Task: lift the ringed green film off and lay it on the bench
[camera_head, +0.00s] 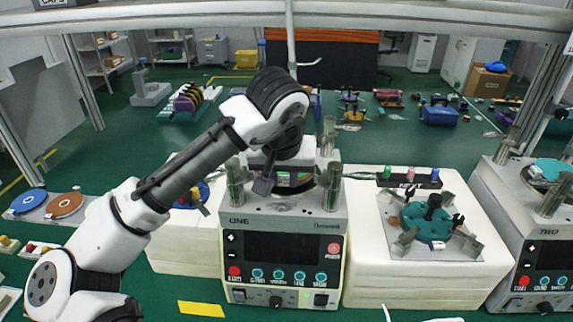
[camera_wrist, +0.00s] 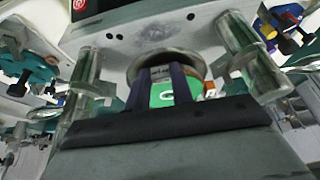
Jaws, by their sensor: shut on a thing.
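The green film (camera_wrist: 163,94) shows in the wrist view between my two dark fingers, with a white ring-like mark on it. It is at the round opening on top of the machine marked ONE (camera_head: 283,220). My gripper (camera_wrist: 166,74) is shut on the film. In the head view my gripper (camera_head: 264,186) reaches down from the left onto the top of machine ONE, between its clear posts. Parts of the film are hidden by the fingers, and I cannot tell whether it is clear of the surface below.
Clear posts (camera_head: 333,187) stand close around the opening. To the right is a white block (camera_head: 405,285) bearing a plate with a teal fixture (camera_head: 428,217) and a rack of colored pegs (camera_head: 408,178). Machine TWO (camera_head: 545,255) stands at far right. Blue and brown discs (camera_head: 65,205) lie at left.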

